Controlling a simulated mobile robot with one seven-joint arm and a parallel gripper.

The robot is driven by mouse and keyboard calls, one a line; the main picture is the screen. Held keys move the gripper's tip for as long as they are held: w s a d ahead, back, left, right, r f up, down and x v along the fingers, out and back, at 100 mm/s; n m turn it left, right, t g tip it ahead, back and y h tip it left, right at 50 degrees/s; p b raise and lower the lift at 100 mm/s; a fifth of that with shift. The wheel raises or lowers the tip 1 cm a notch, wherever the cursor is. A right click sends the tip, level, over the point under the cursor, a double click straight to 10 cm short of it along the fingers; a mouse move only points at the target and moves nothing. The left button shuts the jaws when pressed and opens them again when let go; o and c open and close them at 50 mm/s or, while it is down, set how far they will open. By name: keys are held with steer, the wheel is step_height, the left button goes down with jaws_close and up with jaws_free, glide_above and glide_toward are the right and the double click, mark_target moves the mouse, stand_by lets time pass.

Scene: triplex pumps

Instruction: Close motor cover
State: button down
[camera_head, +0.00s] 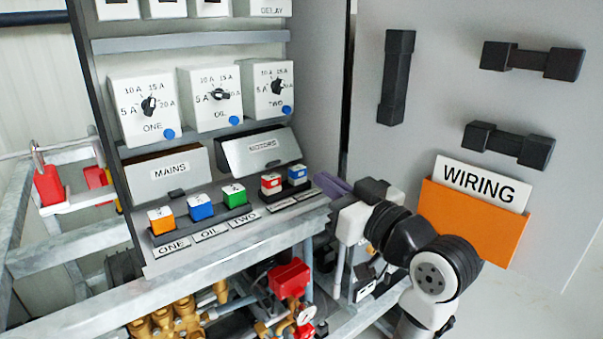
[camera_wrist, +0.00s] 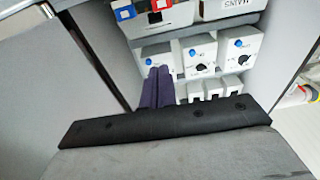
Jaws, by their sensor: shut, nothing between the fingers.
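The motor cover (camera_head: 262,147) is a grey flap labelled MOTORS on the cabinet front, below the dials. It sits tilted, with its label facing up and outward, and a dark edge shows along its top. My gripper (camera_head: 326,183) is at the cabinet's right edge, lower and to the right of the cover, apart from it. Its purple fingers also show in the wrist view (camera_wrist: 159,84), pressed together and empty. Most of the cover's inside is hidden in the head view, and I cannot clearly make the cover out in the wrist view.
The MAINS box (camera_head: 168,173) is left of the cover. Coloured buttons (camera_head: 201,207) and a red-and-blue switch pair (camera_head: 284,180) sit below. Dials (camera_head: 216,95) are above. The open cabinet door (camera_head: 455,100), with black handles and an orange WIRING holder (camera_head: 462,222), is at the right.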

steer(key=p, duration=0.3)
glide_toward(275, 163)
steer(key=w+a+r, duration=0.2)
steer(key=w+r, duration=0.1)
steer(key=r, duration=0.2)
steer(key=shift+w+a+f+p, duration=0.15)
steer(key=shift+w+a+f, duration=0.2)
steer(key=shift+f, duration=0.25)
steer(key=shift+w+a+f+p, duration=0.15)
steer(key=shift+w+a+f, duration=0.1)
steer(key=shift+w+f, duration=0.3)
steer(key=shift+w+a+f, duration=0.3)
steer(key=shift+w+f, duration=0.05)
steer(key=shift+f, duration=0.15)
steer(key=shift+f, duration=0.15)
steer(key=shift+w+a+f+b, duration=0.15)
steer(key=shift+w+f+b, duration=0.1)
steer(key=shift+f+b, duration=0.4)
steer(key=shift+r, duration=0.3)
